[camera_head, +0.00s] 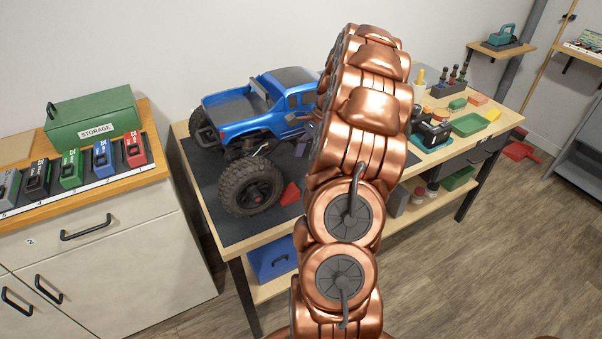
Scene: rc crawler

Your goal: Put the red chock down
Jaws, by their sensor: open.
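The red chock (290,194) rests on the dark mat (216,168) on the workbench, just right of the near front wheel (251,187) of the blue truck (262,108). I cannot tell whether the chock touches the tyre. The truck stands on the mat, and its right end is hidden behind my copper arm. My arm rises through the middle of the view and covers part of the bench. My gripper is hidden behind it, so its fingers and their distance from the chock do not show.
A cabinet on the left holds a green storage box (94,121) and a row of coloured battery-like packs (102,160). Green trays (474,124) and small tools stand on the bench's right part. A blue box (271,258) sits on the lower shelf. The wooden floor at right is mostly clear.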

